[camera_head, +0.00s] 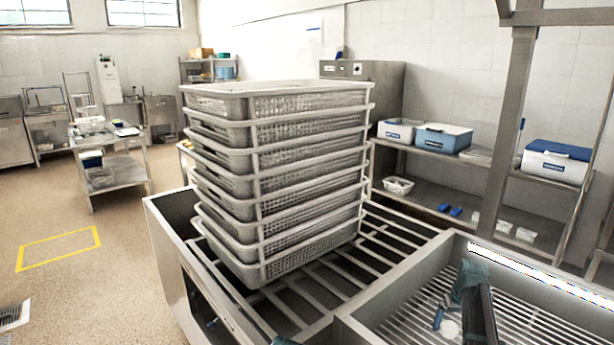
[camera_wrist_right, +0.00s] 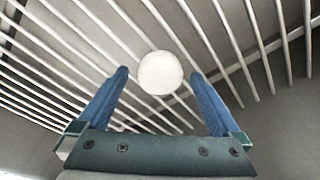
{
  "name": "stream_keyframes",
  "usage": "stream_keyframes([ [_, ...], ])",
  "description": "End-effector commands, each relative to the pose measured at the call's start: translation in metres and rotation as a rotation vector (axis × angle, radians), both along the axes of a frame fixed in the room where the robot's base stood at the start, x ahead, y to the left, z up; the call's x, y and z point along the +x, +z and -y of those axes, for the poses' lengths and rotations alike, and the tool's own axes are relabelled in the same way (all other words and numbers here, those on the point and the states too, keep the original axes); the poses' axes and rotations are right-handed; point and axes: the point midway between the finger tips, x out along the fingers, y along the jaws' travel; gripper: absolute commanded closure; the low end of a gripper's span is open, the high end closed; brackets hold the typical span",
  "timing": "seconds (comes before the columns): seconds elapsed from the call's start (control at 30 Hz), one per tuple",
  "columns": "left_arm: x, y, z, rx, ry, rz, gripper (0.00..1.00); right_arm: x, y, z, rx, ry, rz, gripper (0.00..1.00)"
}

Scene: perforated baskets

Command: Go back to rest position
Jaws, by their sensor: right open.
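My right gripper (camera_head: 446,312) is over the slatted bottom of the metal sink at the lower right. In the right wrist view its two blue fingers (camera_wrist_right: 159,76) are spread apart and empty. A white round object (camera_wrist_right: 160,73) shows between the fingertips, with a gap on either side. It also shows in the head view (camera_head: 450,328) beside the gripper. I cannot tell how far below the fingertips it lies. At the bottom edge of the head view a small teal piece, perhaps of my left gripper, shows; its fingers cannot be made out.
A tall stack of grey perforated baskets (camera_head: 255,185) stands on the slatted metal counter (camera_head: 395,238), left of the sink (camera_head: 400,305). A shelf (camera_head: 440,200) with blue and white boxes (camera_head: 443,138) stands behind. Open floor (camera_head: 120,215) lies to the left.

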Motion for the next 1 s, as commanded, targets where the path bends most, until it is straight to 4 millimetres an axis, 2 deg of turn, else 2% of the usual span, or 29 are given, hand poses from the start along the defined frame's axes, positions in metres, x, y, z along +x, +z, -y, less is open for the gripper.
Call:
stream_keyframes([
  [0.1,0.000,-0.005,0.000,0.000,0.000,0.000,0.00,0.001,-0.005,0.000,0.000,0.000,0.000,0.00],
  [0.57,0.000,-0.001,0.000,0.000,0.000,0.000,0.00,0.000,-0.001,0.000,0.000,0.000,0.000,0.00],
  [0.77,0.000,0.012,0.000,0.000,0.000,0.000,0.00,-0.002,0.012,0.000,0.000,0.000,0.000,0.00],
  [1.0,0.000,0.040,0.000,0.000,0.001,0.000,0.00,-0.005,0.040,0.000,0.000,0.000,0.000,0.00],
])
